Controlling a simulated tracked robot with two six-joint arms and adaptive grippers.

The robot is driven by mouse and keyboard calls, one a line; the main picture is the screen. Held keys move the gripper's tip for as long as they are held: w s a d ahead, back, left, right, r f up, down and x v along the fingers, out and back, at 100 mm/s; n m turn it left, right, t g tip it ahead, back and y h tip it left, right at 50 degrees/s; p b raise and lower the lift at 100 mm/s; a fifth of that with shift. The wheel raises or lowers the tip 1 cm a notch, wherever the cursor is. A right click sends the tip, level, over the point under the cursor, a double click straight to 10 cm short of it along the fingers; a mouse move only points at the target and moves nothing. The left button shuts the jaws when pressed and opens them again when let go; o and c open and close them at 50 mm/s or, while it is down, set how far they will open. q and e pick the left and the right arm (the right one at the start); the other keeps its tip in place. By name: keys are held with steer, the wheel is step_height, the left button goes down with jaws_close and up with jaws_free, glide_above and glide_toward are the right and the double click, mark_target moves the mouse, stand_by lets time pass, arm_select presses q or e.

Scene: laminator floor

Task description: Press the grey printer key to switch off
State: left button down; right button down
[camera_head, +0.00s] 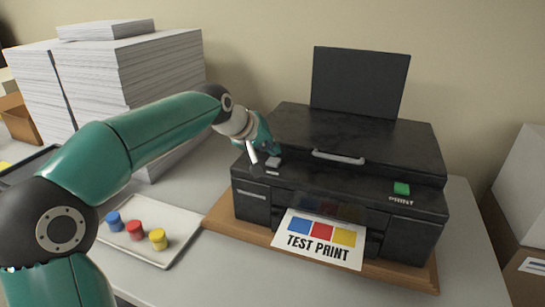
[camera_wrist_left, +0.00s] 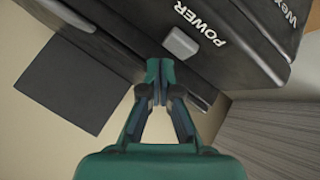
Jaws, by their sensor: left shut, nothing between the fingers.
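The black printer (camera_head: 350,140) stands on a wooden board on the table. Its grey key (camera_head: 273,162) is on the top front left of the printer. In the left wrist view the grey key (camera_wrist_left: 180,42) sits beside the word POWER. My left gripper (camera_head: 272,150) is shut and empty, just behind the grey key in the head view. In the left wrist view the shut fingertips (camera_wrist_left: 159,68) are close to the key, with a small gap in the picture. Whether they touch the printer top I cannot tell. My right gripper is not in view.
A green key (camera_head: 401,188) marked PRINT is on the printer's right. A TEST PRINT sheet (camera_head: 318,240) sticks out in front. A white tray (camera_head: 160,257) holds blue, red and yellow pieces. Tall paper stacks (camera_head: 160,75) stand at the back left.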

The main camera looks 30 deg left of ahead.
mark_target(272, 161)
arm_select(q)
steer(key=shift+r, duration=0.2)
step_height(272, 161, up, 6)
steer(key=p, duration=0.5)
steer(key=shift+f, duration=0.1)
stand_by(0.4)
